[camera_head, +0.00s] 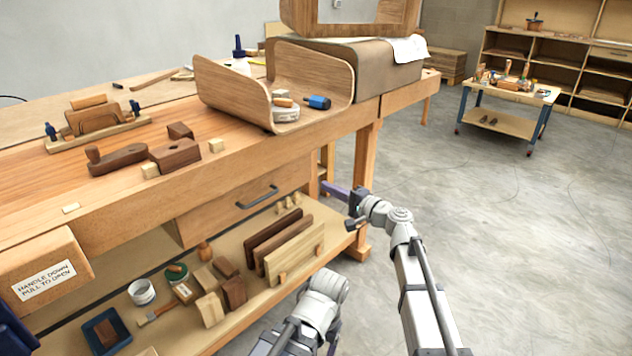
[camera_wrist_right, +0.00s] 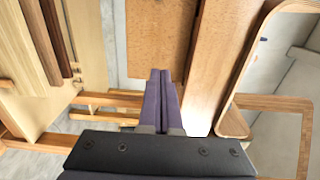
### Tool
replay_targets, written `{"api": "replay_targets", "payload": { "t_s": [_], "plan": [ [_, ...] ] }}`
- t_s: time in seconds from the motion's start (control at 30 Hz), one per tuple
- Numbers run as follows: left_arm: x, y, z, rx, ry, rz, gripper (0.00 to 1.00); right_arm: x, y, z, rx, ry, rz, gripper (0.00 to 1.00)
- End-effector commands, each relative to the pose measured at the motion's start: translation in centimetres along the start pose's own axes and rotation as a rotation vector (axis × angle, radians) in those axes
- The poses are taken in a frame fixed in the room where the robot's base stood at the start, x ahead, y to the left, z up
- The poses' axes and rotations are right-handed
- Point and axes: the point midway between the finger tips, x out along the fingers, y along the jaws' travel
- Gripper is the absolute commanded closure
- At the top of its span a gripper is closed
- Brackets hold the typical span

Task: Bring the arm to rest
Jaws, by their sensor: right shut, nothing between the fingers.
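My right gripper (camera_head: 335,189) has purple fingers and is at the front right corner of the workbench (camera_head: 110,205), beside the bench leg and clear of the loose objects. In the right wrist view, its two fingers (camera_wrist_right: 160,74) lie together with nothing between them. My right arm reaches up from the bottom right of the head view. My left gripper is not in view.
A bent wooden lamination (camera_head: 228,92) stands on the bench top. Below, a drawer with a dark handle (camera_head: 257,197) faces the arm. Boards (camera_head: 292,250) and small tools fill the lower shelf. A small table (camera_head: 508,92) stands at back right; the floor between is open.

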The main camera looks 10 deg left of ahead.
Motion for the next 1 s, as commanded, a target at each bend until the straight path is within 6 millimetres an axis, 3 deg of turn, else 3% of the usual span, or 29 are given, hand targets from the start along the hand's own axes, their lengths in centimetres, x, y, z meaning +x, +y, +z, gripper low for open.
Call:
{"api": "replay_targets", "payload": {
  "t_s": [0.2, 0.43, 0.57, 0.67, 0.77, 0.9, 1.0],
  "plan": [
    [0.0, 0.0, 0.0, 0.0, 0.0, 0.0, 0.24, -2.3, 0.0, 0.1, 0.0, 0.0, 0.0, 1.0],
    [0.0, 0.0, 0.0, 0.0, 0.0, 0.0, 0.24, -2.7, 0.1, 0.1, -0.003, -0.002, 0.003, 1.0],
    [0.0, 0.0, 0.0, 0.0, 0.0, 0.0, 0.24, -3.6, 1.5, 1.4, -0.054, -0.03, 0.068, 1.0],
    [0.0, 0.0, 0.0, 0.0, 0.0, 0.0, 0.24, -5.6, 4.5, 3.6, -0.148, -0.088, 0.202, 1.0],
    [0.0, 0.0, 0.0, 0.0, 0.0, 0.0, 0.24, -8.8, 8.7, 6.0, -0.26, -0.164, 0.391, 1.0],
    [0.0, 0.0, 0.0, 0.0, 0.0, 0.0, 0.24, -14.9, 14.4, 8.2, -0.388, -0.265, 0.684, 1.0],
    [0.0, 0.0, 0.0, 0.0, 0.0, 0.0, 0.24, -19.7, 17.6, 9.0, -0.452, -0.324, 0.884, 1.0]
  ]
}}
